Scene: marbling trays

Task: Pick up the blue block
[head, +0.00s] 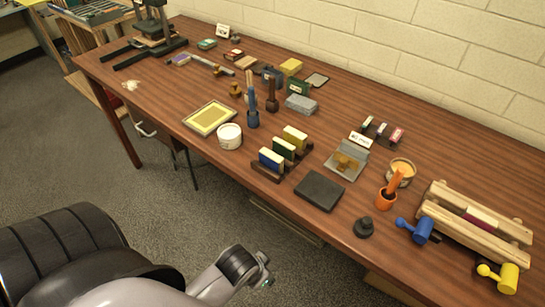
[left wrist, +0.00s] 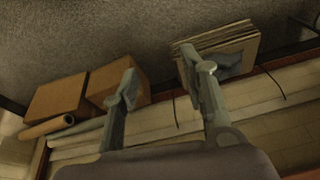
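The blue block (head: 271,160) stands at the front left end of a dark wooden rack (head: 261,174) on the table, in the head view. A green block (head: 284,148) and a yellow block (head: 295,138) stand behind it in the same rack. My left arm comes in at the bottom of the head view, off the table's front edge and well short of the rack; its fingers do not show there. In the left wrist view my left gripper (left wrist: 167,78) has its two fingers apart with nothing between them. The blue block is not in that view. My right gripper is not in view.
Near the rack on the table (head: 225,180) are a white tub (head: 229,137), a dark slab (head: 319,191) and a yellow-filled tray (head: 209,117). Wooden rails with mallets stand at right. The left wrist view shows cardboard boxes (left wrist: 58,100) and a board stack (left wrist: 228,42).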

